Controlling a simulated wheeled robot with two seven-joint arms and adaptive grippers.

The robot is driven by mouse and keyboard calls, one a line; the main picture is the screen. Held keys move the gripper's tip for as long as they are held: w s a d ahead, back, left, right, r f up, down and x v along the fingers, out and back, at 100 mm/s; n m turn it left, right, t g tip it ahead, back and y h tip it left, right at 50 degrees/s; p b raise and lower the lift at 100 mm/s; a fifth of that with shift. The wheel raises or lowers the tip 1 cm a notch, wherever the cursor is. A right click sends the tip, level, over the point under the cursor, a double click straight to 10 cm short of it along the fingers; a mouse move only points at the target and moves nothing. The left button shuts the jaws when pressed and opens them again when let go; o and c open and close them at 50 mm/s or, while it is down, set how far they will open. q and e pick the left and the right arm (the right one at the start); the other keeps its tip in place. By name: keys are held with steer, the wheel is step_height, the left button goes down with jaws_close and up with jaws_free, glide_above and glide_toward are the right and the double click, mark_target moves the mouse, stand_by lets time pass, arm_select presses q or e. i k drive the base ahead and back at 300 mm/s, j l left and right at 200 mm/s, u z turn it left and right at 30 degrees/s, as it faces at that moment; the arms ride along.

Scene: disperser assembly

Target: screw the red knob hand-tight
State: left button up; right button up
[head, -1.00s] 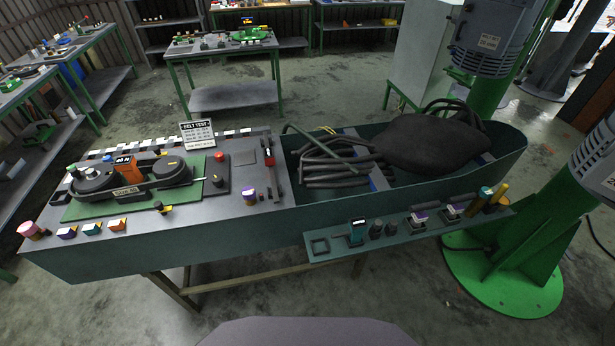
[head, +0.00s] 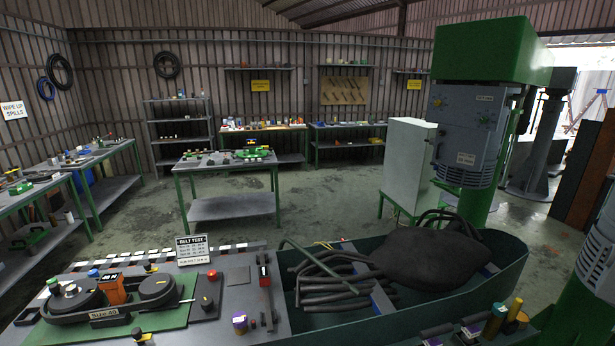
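A small round red knob (head: 212,274) sits on top of a dark block (head: 205,296) at the right of the belt rig. I cannot tell from this view which is the task's knob, or how tight either is. The rig has two dark pulleys, the right pulley (head: 158,287) and the left pulley (head: 74,303), joined by a belt on a green plate (head: 172,318). An orange block (head: 112,289) stands between them. Neither of my grippers is in view.
A belt test sign (head: 192,250) stands behind the rig. A trough (head: 420,320) holds dark tubes and a black sack (head: 428,262). Open floor lies behind, before another bench (head: 228,208).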

mark_target(211, 274)
steer(key=i+j+u, duration=0.15)
steer(key=u, duration=0.35)
steer(key=i+j+u, duration=0.15)
steer(key=u, duration=0.3)
steer(key=i+u, duration=0.2)
steer(key=u, duration=0.3)
